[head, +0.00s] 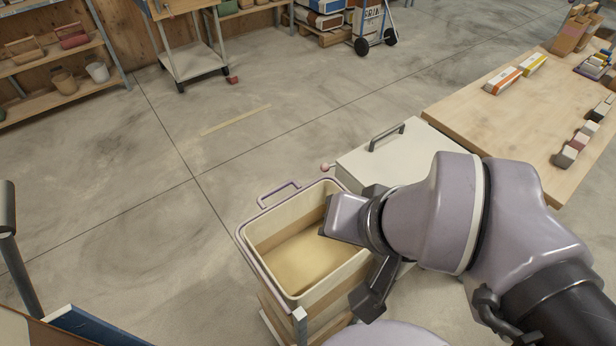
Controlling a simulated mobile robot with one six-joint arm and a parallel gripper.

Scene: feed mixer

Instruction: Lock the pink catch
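The pink catch (326,167) shows as a small pink knob at the left back corner of a cream-white box top (390,158) with a dark handle. Whether the catch is locked cannot be told. My gripper (345,255) is right of centre, nearer than the catch, and over the right side of an open cream bin (262,246). It is apart from the catch in the picture. My wrist and arm hide the near part of the white box.
The open bin holds tan material and has a purple handle at its back. A wooden table (466,112) with small boxes stands at the right. A cart (195,62) and a shelf (62,85) stand at the back.

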